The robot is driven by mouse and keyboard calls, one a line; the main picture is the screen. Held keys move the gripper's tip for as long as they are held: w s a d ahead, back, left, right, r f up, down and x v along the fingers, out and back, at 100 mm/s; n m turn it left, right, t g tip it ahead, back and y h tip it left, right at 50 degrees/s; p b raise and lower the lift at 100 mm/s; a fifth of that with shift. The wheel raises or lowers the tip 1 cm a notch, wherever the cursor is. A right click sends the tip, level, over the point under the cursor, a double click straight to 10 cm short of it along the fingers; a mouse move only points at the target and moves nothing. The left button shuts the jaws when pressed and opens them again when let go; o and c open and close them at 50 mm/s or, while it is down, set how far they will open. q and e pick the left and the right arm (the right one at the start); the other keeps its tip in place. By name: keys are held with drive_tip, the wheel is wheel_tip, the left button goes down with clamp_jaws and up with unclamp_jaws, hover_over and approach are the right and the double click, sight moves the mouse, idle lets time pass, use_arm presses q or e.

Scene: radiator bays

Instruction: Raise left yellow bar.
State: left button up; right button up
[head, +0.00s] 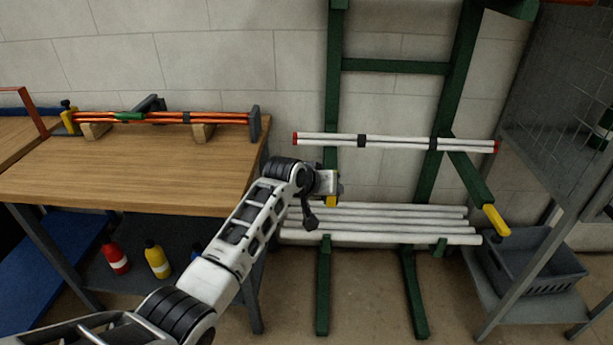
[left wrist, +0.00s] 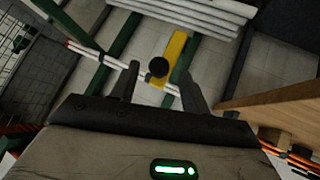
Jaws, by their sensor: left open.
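The left yellow bar (head: 331,201) is the yellow end of the left arm of a green rack. In the head view it is mostly hidden behind my left gripper (head: 332,184). In the left wrist view the yellow bar (left wrist: 177,52) lies between and beyond the two fingers of my open left gripper (left wrist: 157,78), nearer the right finger. A round black knob (left wrist: 158,67) shows beside it. I cannot tell whether a finger touches the bar. The right yellow bar (head: 496,220) slopes down toward me. My right gripper is not in view.
White tubes with red ends (head: 398,143) lie across the green rack (head: 335,110). Several white pipes (head: 380,239) lie lower down. A wooden workbench (head: 130,180) with orange rods (head: 165,118) stands at left. A grey crate (head: 535,268) and mesh shelf stand at right.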

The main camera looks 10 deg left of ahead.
use_arm(q)
drive_tip(key=v, duration=1.1)
drive_tip(key=shift+p, duration=0.3)
drive_tip(key=s+a+f, duration=0.2)
drive_tip(key=s+f, duration=1)
drive_tip(key=f, duration=0.3)
drive_tip(key=s+f+m+t, duration=0.1)
drive_tip(key=s+f, duration=0.4)
drive_tip(key=s, duration=1.1)
drive_tip(key=shift+s+m+y, duration=0.3)
drive_tip(key=shift+m+y, duration=0.1)
drive_tip(key=shift+m, duration=0.4)
drive_tip(key=shift+a+f, duration=0.1)
drive_tip(key=shift+f, duration=0.1)
